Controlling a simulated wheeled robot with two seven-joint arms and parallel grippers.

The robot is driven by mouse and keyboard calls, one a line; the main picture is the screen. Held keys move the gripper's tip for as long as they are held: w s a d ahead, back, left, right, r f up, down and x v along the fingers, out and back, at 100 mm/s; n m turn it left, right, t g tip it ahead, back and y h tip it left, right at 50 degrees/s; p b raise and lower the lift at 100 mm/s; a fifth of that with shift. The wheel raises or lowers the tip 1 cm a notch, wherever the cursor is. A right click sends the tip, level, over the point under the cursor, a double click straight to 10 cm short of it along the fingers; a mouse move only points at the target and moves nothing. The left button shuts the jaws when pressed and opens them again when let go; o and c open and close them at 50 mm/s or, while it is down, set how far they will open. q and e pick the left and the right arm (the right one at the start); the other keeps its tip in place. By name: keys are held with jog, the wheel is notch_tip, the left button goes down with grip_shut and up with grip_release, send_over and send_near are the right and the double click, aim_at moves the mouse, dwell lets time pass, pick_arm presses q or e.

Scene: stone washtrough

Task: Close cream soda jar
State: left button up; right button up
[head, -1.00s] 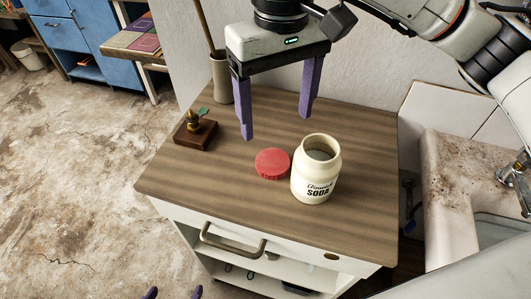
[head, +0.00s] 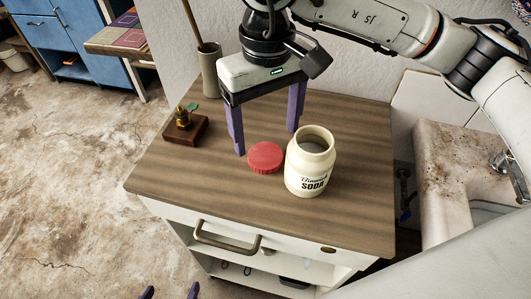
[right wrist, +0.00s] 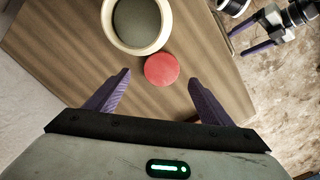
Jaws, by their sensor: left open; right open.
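The cream soda jar (head: 311,170) stands upright and uncapped on the wooden cabinet top; its open mouth also shows in the right wrist view (right wrist: 143,22). The red lid (head: 265,157) lies flat on the wood just left of the jar; it also shows in the right wrist view (right wrist: 161,69). My right gripper (head: 266,140) is open and empty, pointing down, its purple fingers around the lid's far side in the head view. In the right wrist view the lid appears between and beyond the fingertips (right wrist: 159,78). My left gripper (head: 170,292) is open and empty at the bottom edge, away from the cabinet.
A tall vase (head: 209,68) holding a stick stands at the back left. The stone trough (head: 440,165) is at right. The front of the cabinet top (head: 220,200) is clear.

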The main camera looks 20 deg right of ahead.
aim_at(265, 155)
jog(key=shift+a+f+p, duration=0.1)
jog(key=shift+f+p, duration=0.2)
jog(key=shift+f, duration=2.25)
jog(key=c, duration=1.2)
jog(key=shift+r, duration=0.1)
notch_tip(265, 155, up, 10)
jog(key=shift+f, duration=0.1)
